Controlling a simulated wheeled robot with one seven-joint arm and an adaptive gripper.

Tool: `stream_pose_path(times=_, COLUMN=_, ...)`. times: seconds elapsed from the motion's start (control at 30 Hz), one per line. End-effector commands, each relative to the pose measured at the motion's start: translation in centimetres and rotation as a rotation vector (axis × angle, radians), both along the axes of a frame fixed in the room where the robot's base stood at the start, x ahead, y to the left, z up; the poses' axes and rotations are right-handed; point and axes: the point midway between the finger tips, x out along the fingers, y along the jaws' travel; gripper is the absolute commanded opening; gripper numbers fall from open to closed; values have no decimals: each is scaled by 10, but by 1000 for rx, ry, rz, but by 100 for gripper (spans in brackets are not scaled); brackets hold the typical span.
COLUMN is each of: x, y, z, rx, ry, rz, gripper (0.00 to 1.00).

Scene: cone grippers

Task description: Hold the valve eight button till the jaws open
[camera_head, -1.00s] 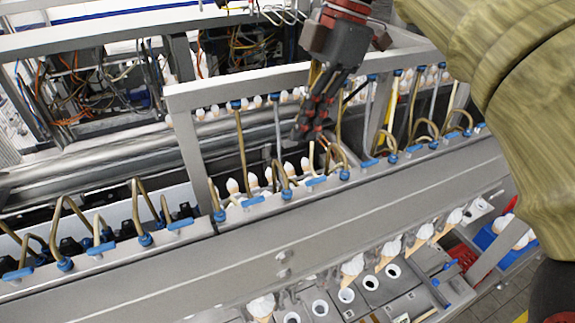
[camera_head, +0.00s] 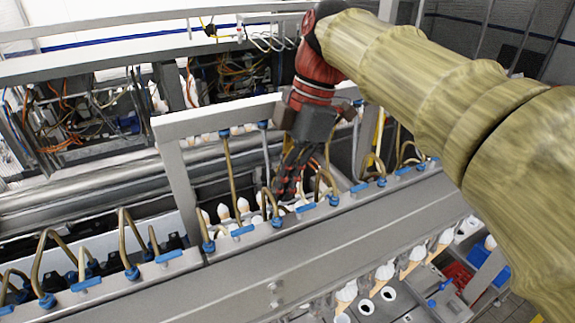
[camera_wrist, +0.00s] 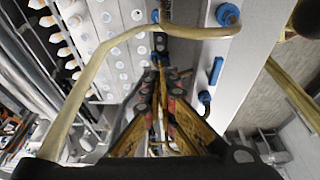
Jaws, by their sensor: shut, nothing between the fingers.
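My gripper (camera_head: 286,192) is shut and empty, pointing down among the bent brass tubes just behind the rail with the blue fittings. In the wrist view its fingertips (camera_wrist: 160,62) meet near a dark blue part close behind a brass tube. A row of blue bar-shaped pieces (camera_head: 305,208) and round blue fittings (camera_head: 277,222) runs along the rail (camera_head: 330,222). I see no number marking valve eight, so I cannot tell which is its button. In the wrist view a blue bar (camera_wrist: 216,71) and a round blue fitting (camera_wrist: 228,14) lie right of the fingers.
Brass tubes (camera_head: 228,165) stand close around the fingers. A grey frame bar (camera_head: 200,119) crosses behind my gripper. White-tipped cones (camera_head: 242,205) stand in rows below. Loose wiring (camera_head: 75,125) hangs at the left back. Red and blue crates (camera_head: 457,277) sit at the lower right.

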Motion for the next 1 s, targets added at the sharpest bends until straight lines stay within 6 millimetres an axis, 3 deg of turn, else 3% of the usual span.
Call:
stream_pose_path(times=0.2, x=-3, y=7, z=-36, rx=-1, ry=2, rz=0, gripper=0)
stream_pose_path(times=0.4, x=-1, y=8, z=-56, rx=0, ry=0, rz=1, gripper=0)
stream_pose_path(times=0.87, x=-1, y=8, z=-62, rx=0, ry=0, rz=1, gripper=0)
stream_pose_path(times=1.0, x=-1, y=9, z=-71, rx=0, ry=0, rz=0, gripper=0)
